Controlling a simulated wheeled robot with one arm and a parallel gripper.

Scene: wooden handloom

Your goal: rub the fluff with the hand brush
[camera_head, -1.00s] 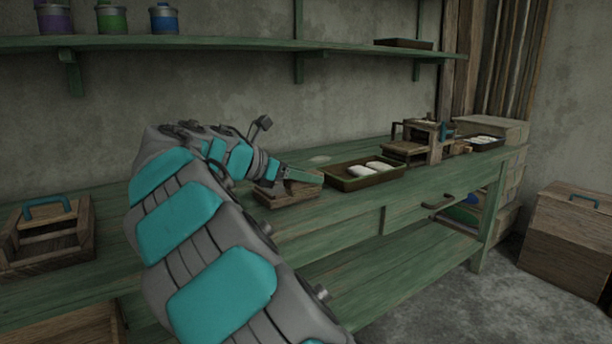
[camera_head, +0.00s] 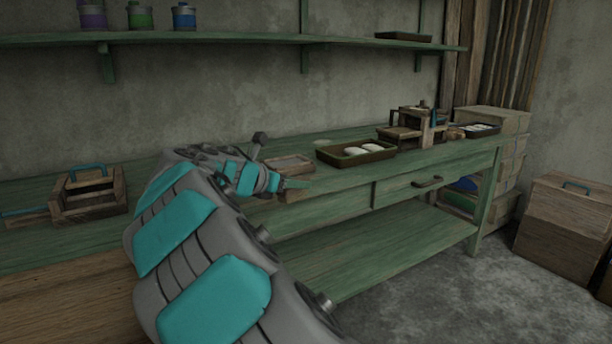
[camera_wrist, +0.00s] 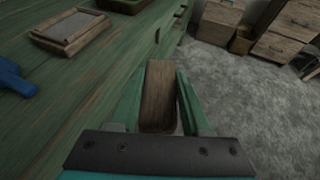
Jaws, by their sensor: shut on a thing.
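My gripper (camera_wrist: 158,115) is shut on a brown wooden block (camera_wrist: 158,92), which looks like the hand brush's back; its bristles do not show. In the head view my gripper (camera_head: 286,184) is at the bench's front edge, in front of a shallow wooden frame with a grey face (camera_head: 290,164). That frame also shows at the upper left of the wrist view (camera_wrist: 72,27), apart from the block. I cannot make out the fluff for certain; a faint pale patch (camera_head: 322,143) lies on the bench behind the frame.
A dark tray with white pieces (camera_head: 356,152) and a small wooden loom-like device (camera_head: 412,128) stand to the right on the green bench (camera_head: 345,185). A wooden crate with a blue handle (camera_head: 88,192) is at left. A blue object (camera_wrist: 15,78) lies left of my gripper.

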